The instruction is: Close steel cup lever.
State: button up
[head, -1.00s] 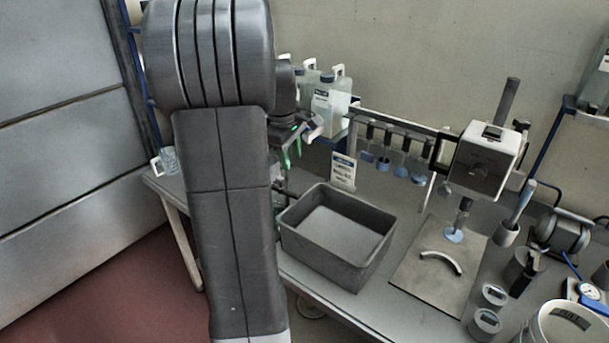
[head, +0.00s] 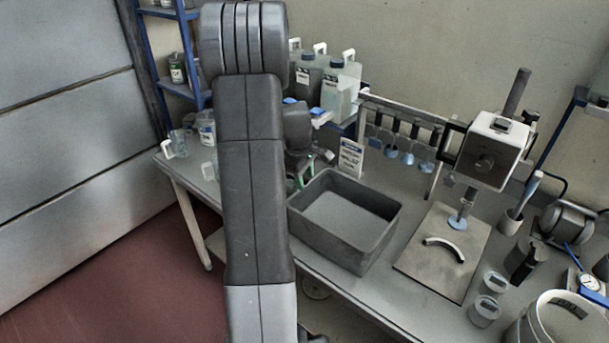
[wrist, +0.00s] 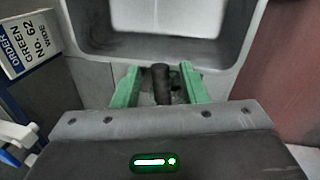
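My gripper (wrist: 159,72) is low at the near left corner of the grey bin in the wrist view, its green fingers apart. A dark upright stub (wrist: 161,84) stands between the fingers, with a gap on each side. It may be a lever handle, but I cannot tell what it belongs to. In the head view my gripper (head: 304,172) is partly hidden behind my arm, left of the bin. I cannot identify the steel cup for certain; several small cups (head: 407,158) hang on a rack behind the bin.
The grey bin (head: 322,252) stands beside my gripper; its wall is close ahead in the wrist view. An order sign (head: 351,158) stands behind it. Jugs (head: 340,93) stand at the back. A press stand (head: 488,152) and two small pots (head: 484,311) are to the right.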

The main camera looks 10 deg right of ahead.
grip_shut()
jog(key=shift+s+a+m+b, duration=0.2)
jog(key=shift+a+m+b, duration=0.1)
jog(key=shift+m+b, duration=0.4)
grip_release()
